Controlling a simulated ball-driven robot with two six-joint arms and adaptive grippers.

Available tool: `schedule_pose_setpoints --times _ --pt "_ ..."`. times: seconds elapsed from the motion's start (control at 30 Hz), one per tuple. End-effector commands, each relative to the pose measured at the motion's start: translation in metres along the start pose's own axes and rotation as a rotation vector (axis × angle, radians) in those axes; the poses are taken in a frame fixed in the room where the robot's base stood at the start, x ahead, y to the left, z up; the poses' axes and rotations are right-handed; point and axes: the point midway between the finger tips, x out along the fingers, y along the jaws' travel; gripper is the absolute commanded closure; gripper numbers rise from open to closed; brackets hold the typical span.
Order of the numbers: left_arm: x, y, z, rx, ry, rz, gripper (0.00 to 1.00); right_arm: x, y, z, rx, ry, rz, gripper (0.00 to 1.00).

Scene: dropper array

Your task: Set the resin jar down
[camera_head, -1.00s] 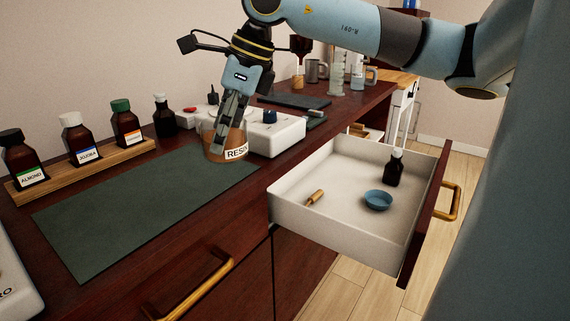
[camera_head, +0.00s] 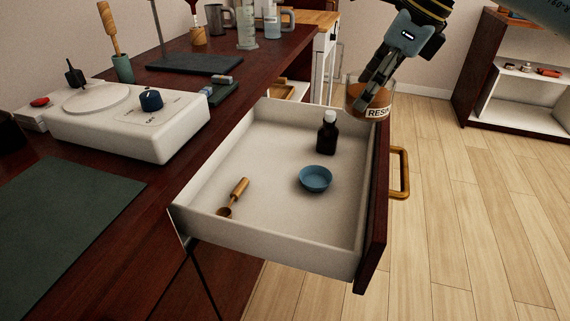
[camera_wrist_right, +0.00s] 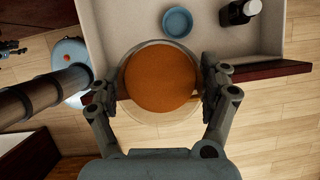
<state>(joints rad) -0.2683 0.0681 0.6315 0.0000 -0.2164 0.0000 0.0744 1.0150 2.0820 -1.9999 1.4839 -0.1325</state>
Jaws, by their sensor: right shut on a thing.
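The resin jar (camera_head: 369,102) is a clear glass jar with orange-brown contents and a white label. My right gripper (camera_head: 372,90) is shut on it and holds it up near the back right corner of the open drawer (camera_head: 260,187), by the drawer's front panel. In the right wrist view, the jar (camera_wrist_right: 161,80) sits between the two fingers of my right gripper (camera_wrist_right: 160,90), seen from above over the drawer's edge. The jar looks roughly upright. My left gripper is not in view.
The drawer holds a dark bottle (camera_head: 327,135), a blue bowl (camera_head: 315,178) and a small wooden scoop (camera_head: 235,196). A white hotplate device (camera_head: 130,130) and a dark green mat (camera_head: 65,225) are on the counter. Wooden floor lies right of the drawer.

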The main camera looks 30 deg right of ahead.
Motion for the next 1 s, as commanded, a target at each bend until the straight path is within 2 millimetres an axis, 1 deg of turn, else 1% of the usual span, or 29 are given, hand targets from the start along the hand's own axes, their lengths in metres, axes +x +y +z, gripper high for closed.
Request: schedule_pose_setpoints --times 0.03,0.07,0.1,0.17,0.2,0.3,0.33,0.4,0.43,0.5,0.57,0.7,0.8,0.87,1.0 --pt "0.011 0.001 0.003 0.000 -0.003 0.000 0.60 0.025 0.011 -0.002 -0.009 -0.010 0.016 0.64" --pt "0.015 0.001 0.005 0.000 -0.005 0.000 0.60 0.038 0.016 -0.003 -0.020 -0.013 0.018 0.64" --pt "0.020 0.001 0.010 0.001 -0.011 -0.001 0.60 0.056 0.024 -0.003 -0.033 -0.016 0.021 0.64" --pt "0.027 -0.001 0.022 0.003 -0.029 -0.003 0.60 0.081 0.036 -0.003 -0.050 -0.017 0.025 0.64" --pt "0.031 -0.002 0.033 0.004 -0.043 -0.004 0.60 0.096 0.045 -0.003 -0.061 -0.018 0.028 0.64" --pt "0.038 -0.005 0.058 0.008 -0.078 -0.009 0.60 0.127 0.067 0.000 -0.082 -0.013 0.038 0.64" --pt "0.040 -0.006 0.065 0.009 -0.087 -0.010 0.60 0.135 0.073 0.001 -0.087 -0.011 0.041 0.64" --pt "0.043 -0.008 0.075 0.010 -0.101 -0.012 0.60 0.149 0.086 0.003 -0.095 -0.006 0.047 0.64" --pt "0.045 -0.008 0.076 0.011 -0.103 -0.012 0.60 0.153 0.090 0.003 -0.099 -0.004 0.050 0.64" --pt "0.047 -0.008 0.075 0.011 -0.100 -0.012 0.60 0.160 0.098 0.005 -0.103 0.000 0.054 0.64" --pt "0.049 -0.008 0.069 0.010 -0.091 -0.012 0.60 0.167 0.102 0.004 -0.105 0.004 0.057 0.64" --pt "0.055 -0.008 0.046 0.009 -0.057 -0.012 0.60 0.192 0.105 -0.006 -0.105 0.009 0.059 0.64" --pt "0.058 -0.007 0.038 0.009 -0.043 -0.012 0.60 0.208 0.104 -0.013 -0.106 0.008 0.058 0.64" --pt "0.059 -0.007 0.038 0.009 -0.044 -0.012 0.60 0.216 0.104 -0.016 -0.107 0.007 0.057 0.64" --pt "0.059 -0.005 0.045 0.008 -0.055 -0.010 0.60 0.226 0.104 -0.020 -0.107 0.006 0.056 0.64"
